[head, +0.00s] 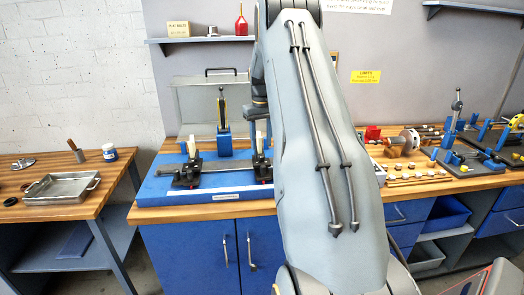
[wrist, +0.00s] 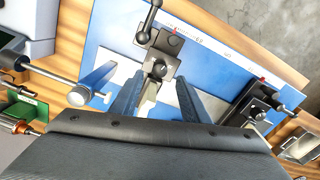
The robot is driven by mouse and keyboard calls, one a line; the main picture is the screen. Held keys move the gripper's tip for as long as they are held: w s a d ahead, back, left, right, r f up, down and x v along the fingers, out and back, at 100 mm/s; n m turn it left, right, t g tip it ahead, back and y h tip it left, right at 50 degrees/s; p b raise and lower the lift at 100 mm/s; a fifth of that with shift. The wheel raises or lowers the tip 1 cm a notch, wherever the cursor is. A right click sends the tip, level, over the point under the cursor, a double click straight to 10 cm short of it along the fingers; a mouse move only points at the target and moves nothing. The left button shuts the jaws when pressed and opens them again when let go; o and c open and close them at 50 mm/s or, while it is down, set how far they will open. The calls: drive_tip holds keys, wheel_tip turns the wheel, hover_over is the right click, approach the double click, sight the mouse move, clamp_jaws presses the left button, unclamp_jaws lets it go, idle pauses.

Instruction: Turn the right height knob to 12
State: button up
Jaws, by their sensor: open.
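The blue balancing machine (head: 220,190) stands on the wooden bench, with two dark pedestals. The right pedestal (head: 263,168) is partly hidden by my arm in the head view; the left pedestal (head: 187,174) is clear. The wrist view is turned round, so the right pedestal (wrist: 160,68) appears near its middle, with a dark ball-ended lever (wrist: 147,22). The left pedestal (wrist: 258,103) is toward the right there. My gripper (wrist: 160,84) is open, its two fingers on either side of the right pedestal's near part. I cannot read a number or clearly pick out the height knob.
A silver rod with a round end (wrist: 78,97) lies left of my fingers in the wrist view. A metal tray (head: 62,187) sits on the left bench. Wooden blocks and small parts (head: 415,176) lie on the right bench. A shelf (head: 205,39) hangs above.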

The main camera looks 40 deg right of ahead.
sight(261, 156)
drive_tip(key=shift+f+p, duration=1.1)
drive_tip(key=shift+f, duration=1.8)
drive_tip(key=shift+c, duration=0.3)
drive_tip(key=c, duration=1)
